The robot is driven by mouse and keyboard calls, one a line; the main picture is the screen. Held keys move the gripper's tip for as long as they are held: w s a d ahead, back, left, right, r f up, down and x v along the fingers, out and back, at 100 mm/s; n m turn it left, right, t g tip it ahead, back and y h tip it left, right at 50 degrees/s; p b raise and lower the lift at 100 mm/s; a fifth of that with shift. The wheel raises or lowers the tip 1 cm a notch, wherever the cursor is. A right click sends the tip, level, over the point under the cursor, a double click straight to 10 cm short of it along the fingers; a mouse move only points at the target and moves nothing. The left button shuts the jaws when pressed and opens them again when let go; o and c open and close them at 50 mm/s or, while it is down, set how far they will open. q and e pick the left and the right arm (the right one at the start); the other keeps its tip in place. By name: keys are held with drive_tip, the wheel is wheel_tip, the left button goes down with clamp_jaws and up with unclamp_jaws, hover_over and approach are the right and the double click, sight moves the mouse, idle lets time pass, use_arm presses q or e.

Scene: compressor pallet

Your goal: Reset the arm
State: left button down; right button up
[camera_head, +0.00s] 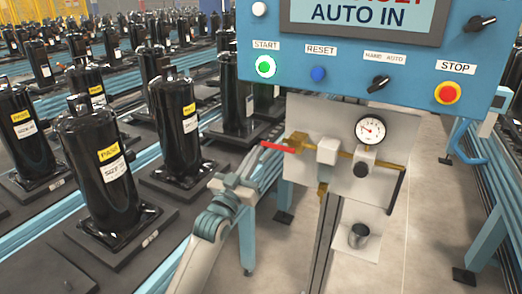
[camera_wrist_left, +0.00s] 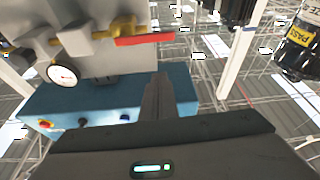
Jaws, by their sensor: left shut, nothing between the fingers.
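My left gripper (camera_head: 264,167) comes in from the lower left in the head view, in front of the valve plate and just below the red valve handle (camera_head: 278,148). Its fingers are together and hold nothing; they also show in the left wrist view (camera_wrist_left: 158,95). In that view the red handle (camera_wrist_left: 145,40) is beyond the fingertips, apart from them as far as I can tell. The blue control panel (camera_head: 350,85) hangs above, with a lit green START button (camera_head: 265,67), a blue RESET button (camera_head: 318,74) and a red STOP button (camera_head: 447,93). My right gripper is not visible.
The plate (camera_head: 400,125) carries brass fittings and a pressure gauge (camera_head: 370,130). Black compressors (camera_head: 100,170) stand on bases to the left. Blue rails run along both sides. Floor shows at the lower right.

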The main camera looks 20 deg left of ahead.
use_arm(q)
drive_tip(key=shift+s+f, duration=0.25)
drive_tip(key=shift+s, duration=0.4)
